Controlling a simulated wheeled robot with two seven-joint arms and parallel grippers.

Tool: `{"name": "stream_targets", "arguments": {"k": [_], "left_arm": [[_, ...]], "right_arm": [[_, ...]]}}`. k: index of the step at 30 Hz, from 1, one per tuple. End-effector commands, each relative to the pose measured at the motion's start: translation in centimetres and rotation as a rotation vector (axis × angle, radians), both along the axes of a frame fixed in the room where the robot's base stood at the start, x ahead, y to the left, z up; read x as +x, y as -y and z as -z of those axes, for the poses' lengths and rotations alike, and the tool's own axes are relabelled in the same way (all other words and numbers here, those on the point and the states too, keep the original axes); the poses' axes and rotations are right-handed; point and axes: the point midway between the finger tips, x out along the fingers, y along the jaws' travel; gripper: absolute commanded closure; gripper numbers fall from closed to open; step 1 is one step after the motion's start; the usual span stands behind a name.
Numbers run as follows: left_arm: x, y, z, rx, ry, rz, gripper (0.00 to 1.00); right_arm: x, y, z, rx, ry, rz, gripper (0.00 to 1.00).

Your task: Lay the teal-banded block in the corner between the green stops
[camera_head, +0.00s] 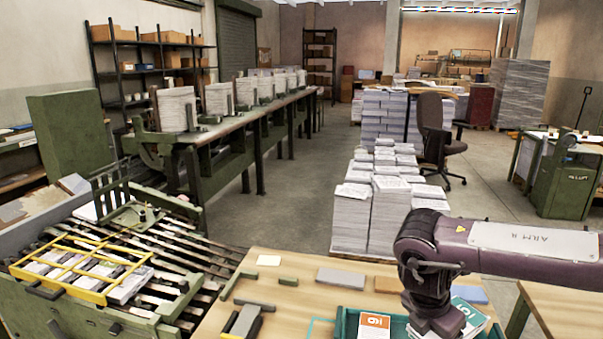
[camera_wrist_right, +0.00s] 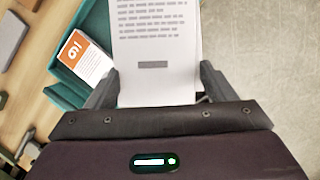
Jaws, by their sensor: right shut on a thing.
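My right gripper (camera_head: 434,327) is low over the teal tray at the bottom right of the head view. In the right wrist view (camera_wrist_right: 157,85) its fingers are shut on the sides of a white printed block (camera_wrist_right: 152,50). A block with a teal label (camera_head: 469,318) shows beside the gripper in the head view and appears to be this held one. In the wrist view its teal part is hidden. My left gripper is out of view.
An orange-labelled block (camera_head: 375,325) stands in the teal tray (camera_head: 345,322), left of the held one. A grey block (camera_head: 341,278), a small green bar (camera_head: 288,281) and a pale card (camera_head: 269,260) lie on the table. A slatted green machine (camera_head: 180,285) borders it on the left.

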Motion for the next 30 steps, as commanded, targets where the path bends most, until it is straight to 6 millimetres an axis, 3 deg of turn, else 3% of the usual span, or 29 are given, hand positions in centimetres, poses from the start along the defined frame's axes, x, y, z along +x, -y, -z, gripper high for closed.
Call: {"name": "stream_targets", "arguments": {"k": [6, 15, 24, 30], "left_arm": [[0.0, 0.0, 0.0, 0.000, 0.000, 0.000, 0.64], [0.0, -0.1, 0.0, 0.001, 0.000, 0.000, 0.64], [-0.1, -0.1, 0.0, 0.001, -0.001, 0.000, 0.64], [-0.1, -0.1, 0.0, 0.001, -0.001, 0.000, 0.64]], "right_arm": [[-2.5, -3.3, 0.6, -0.008, 0.005, 0.380, 0.53], [-7.7, -6.4, 1.8, -0.002, -0.001, 1.054, 0.53], [-13.1, -7.4, 2.4, 0.000, -0.009, 1.726, 0.53], [-15.3, -7.2, 2.3, 0.001, -0.005, 2.005, 0.53]]}}
